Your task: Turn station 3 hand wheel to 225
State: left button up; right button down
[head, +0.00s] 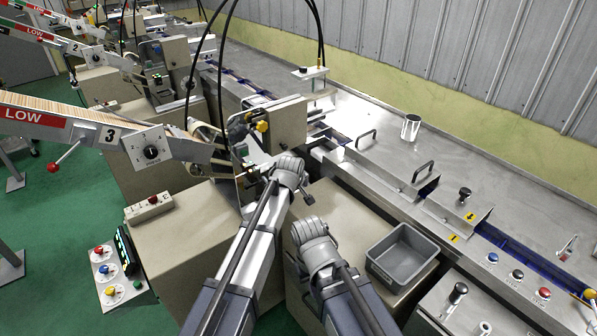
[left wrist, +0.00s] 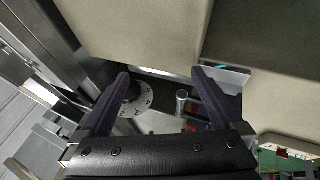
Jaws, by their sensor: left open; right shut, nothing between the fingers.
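In the left wrist view, a round grey dial with marks and a dark hub (left wrist: 132,92) lies between and beyond the fingers of my left gripper (left wrist: 160,75). A short silver post (left wrist: 181,101) stands to its right. I cannot tell for sure which part is the hand wheel, nor read a number. My left gripper is open and empty; in the head view it is by the station 3 machine (head: 258,174). My right gripper (head: 306,227) is shut and empty above a beige cabinet.
A grey bin (head: 402,257) sits right of my right gripper. A beige machine housing (head: 280,122) stands just beyond my left gripper. A control box (head: 148,207) and a panel of coloured knobs (head: 112,275) are at lower left. Black cables hang above. Green floor is open at left.

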pick_arm(q)
jog(key=w+f+b, duration=0.1)
jog(key=w, duration=0.3)
jog(key=w+d, duration=0.1)
jog(key=w, duration=0.4)
jog(key=w+f+b, duration=0.1)
jog(key=w, duration=0.3)
jog(key=shift+w+d+f+b, duration=0.3)
jog(key=shift+d+b, duration=0.05)
jog(key=c, duration=1.3)
jog(key=shift+c, duration=0.3)
